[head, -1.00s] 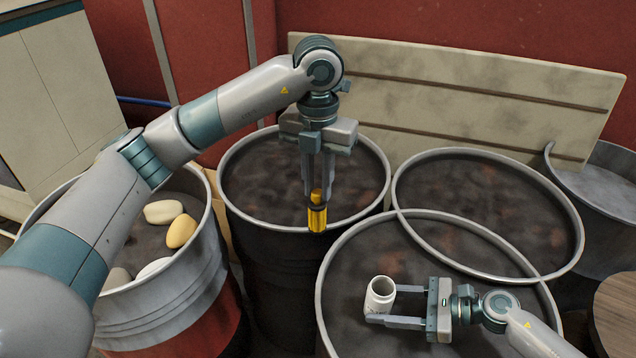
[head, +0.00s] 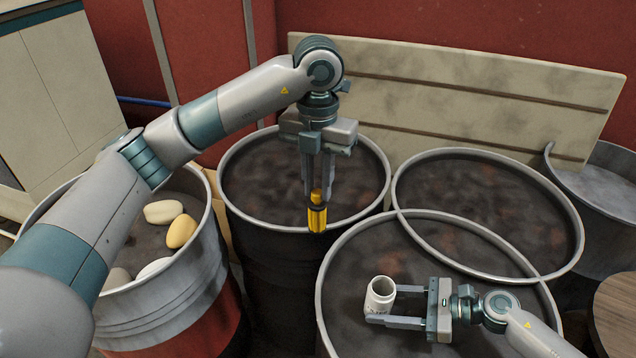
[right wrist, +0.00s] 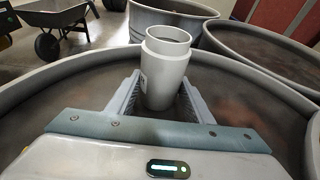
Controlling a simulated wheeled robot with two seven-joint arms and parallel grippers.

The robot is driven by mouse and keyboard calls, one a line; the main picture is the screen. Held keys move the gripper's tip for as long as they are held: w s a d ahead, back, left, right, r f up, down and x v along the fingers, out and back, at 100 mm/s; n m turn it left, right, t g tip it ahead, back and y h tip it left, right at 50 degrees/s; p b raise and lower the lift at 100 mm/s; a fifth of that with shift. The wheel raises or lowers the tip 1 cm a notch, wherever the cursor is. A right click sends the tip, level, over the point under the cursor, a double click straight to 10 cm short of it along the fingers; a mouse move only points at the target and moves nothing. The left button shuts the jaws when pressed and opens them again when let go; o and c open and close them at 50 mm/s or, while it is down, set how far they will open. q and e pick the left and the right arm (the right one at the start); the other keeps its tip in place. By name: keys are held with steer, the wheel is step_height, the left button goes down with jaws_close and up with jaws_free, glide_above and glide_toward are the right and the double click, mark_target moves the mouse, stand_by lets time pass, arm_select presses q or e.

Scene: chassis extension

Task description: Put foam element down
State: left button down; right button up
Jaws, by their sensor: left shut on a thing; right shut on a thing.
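My left gripper (head: 317,195) points straight down, shut on a small yellow piece with a dark band (head: 318,217). In the head view the piece is in front of the near rim of the middle drum (head: 236,222); I cannot tell whether it touches the rim. My right gripper (head: 382,305) is shut on a white hollow cylinder (head: 380,296), upright, over the front drum (head: 323,290). In the right wrist view the cylinder (right wrist: 165,75) stands between the two fingers, with a narrower open neck. I cannot tell which held thing is the foam element.
Several pale rounded pieces (head: 180,231) lie in the left drum (head: 207,275). Another drum (head: 575,215) stands at the back right. A beige board (head: 450,85) leans behind the drums. A wheelbarrow (right wrist: 55,20) shows in the right wrist view. The middle drum's top looks clear.

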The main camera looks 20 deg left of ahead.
arm_select(q)
steer(key=shift+s+d+r, duration=0.1)
steer(key=shift+d+r, duration=0.1)
steer(key=shift+d, duration=0.35)
steer(key=s+d+r+m, duration=0.1)
steer(key=s+d+m, duration=0.1)
steer(key=d, duration=0.5)
steer(key=s+d+r+m, duration=0.2)
steer(key=s+d, duration=0.2)
steer(key=d, duration=0.4)
steer(key=shift+s+m, duration=0.25)
steer(key=shift+m, duration=0.15)
steer(key=shift+f, duration=0.1)
step_height(320, 180, down, 11)
